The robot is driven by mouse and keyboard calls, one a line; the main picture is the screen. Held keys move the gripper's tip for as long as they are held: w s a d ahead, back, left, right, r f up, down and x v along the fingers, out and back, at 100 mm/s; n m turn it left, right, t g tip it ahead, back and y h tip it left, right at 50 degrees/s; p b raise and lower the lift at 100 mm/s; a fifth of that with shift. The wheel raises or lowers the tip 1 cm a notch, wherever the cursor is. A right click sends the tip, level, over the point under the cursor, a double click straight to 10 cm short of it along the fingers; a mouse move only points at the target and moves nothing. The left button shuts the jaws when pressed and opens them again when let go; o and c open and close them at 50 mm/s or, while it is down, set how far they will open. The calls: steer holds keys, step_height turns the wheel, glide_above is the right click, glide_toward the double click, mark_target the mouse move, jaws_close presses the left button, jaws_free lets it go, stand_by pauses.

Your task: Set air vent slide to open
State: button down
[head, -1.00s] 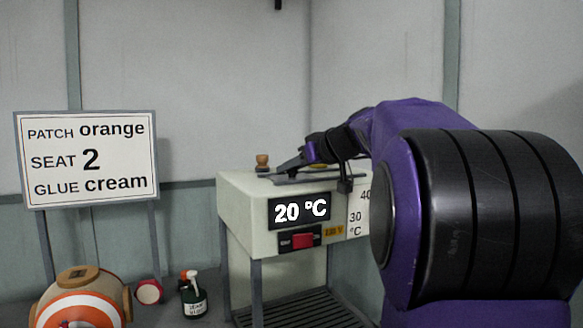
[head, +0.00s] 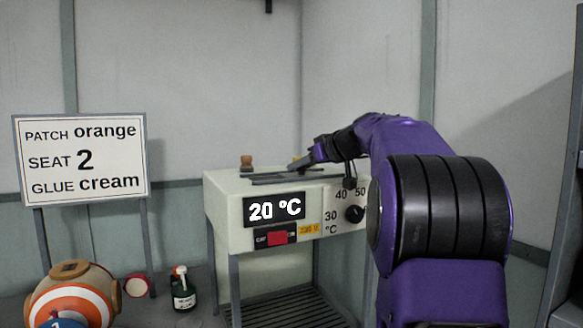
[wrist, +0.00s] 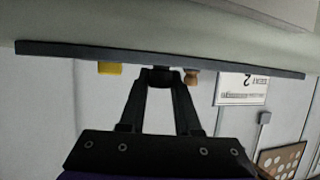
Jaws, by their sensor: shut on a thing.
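The pale press box (head: 222,200) has a dark slide rail (head: 265,180) along its top. My gripper (head: 298,164) reaches in from the right, low over the rail. In the wrist view the rail (wrist: 80,52) crosses the upper part of the picture. The fingers hide most of the handle. A yellow mark (wrist: 110,68) lies left of the fingers.
A wooden knob (head: 246,162) stands on the box's top left. The front carries a 20 °C display (head: 274,209), a red switch (head: 278,238) and a black dial (head: 354,213). A sign (head: 82,160), ball (head: 70,295) and dark bottle (head: 183,292) are to the left.

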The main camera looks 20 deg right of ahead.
mark_target(314, 173)
steer(key=shift+d+r, duration=0.2)
steer(key=shift+d, duration=1.7)
steer(key=c, duration=0.6)
jaws_free()
steer(key=shift+w+d+f, duration=0.1)
steer(key=shift+d, duration=0.05)
steer(key=v, duration=1.7)
